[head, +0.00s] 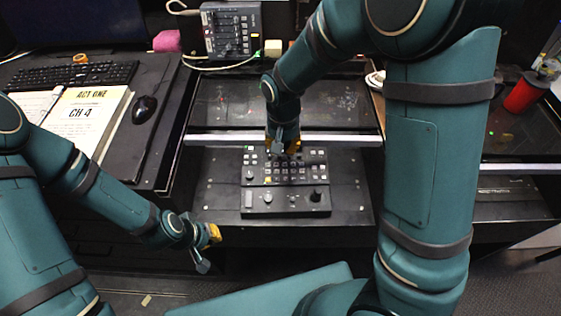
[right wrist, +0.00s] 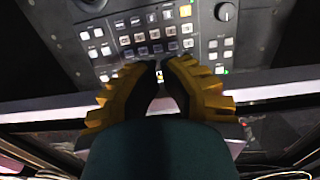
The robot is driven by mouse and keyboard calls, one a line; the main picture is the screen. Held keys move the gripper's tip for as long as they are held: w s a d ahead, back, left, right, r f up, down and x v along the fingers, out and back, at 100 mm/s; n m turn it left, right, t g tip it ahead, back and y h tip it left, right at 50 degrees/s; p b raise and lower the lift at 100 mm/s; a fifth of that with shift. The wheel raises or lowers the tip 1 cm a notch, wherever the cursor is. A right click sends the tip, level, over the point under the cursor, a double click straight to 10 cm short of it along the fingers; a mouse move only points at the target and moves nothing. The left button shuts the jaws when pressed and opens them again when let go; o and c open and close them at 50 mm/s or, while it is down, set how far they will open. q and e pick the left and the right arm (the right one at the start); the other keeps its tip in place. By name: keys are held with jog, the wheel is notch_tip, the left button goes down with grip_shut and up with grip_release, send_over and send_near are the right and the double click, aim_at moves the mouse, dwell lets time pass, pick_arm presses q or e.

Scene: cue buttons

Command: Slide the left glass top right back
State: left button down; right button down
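The left glass top (head: 240,112) is a dark, see-through sheet at the middle of the desk, with a pale bar (head: 225,139) along its front edge. The bar also shows in the right wrist view (right wrist: 270,91), passing behind my fingers. My right gripper (head: 286,150) is over the button panel, just in front of the bar. Its yellow-backed fingers (right wrist: 160,62) are together at the tips with nothing seen between them. Whether they touch the bar or panel I cannot tell. My left gripper (head: 208,250) hangs low at the desk's front left, its opening unclear.
The button panel (head: 290,200) lies uncovered in front of the bar. Another glass top (head: 510,128) is at the right, beside a red cylinder (head: 524,93). A book (head: 85,115), keyboard (head: 75,75) and mouse (head: 144,109) lie at left. A mixer (head: 231,30) stands at the back.

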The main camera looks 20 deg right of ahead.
jog(key=shift+w+d+p, duration=0.2)
jog(key=shift+w+d, duration=0.2)
jog(key=shift+w, duration=1.05)
jog(key=shift+w+d+p, duration=0.15)
jog(key=shift+w+d, duration=0.3)
jog(key=shift+w, duration=0.95)
jog(key=shift+w+d+p, duration=0.2)
jog(key=shift+w+d, duration=0.2)
jog(key=shift+w, duration=1.15)
jog(key=shift+w+d+p, duration=0.35)
jog(key=shift+w+d, duration=0.05)
jog(key=shift+w, duration=1)
jog(key=shift+w+d+p, duration=0.3)
jog(key=shift+w+d, duration=0.15)
jog(key=shift+w, duration=0.95)
jog(key=shift+w+d+p, duration=0.35)
jog(key=shift+w+d, duration=0.05)
jog(key=shift+w, duration=1)
jog(key=shift+w+d+p, duration=0.25)
jog(key=shift+w+d, duration=0.05)
jog(key=shift+w, duration=0.65)
jog(key=shift+w+d+p, duration=0.25)
jog(key=shift+w, duration=0.7)
jog(key=shift+s+a, duration=0.2)
jog(key=shift+s, duration=0.45)
jog(key=shift+s+a, duration=0.2)
jog(key=shift+s, duration=0.45)
jog(key=shift+r+p, duration=2.9)
jog(key=shift+r, duration=1.7)
jog(key=shift+f, duration=0.1)
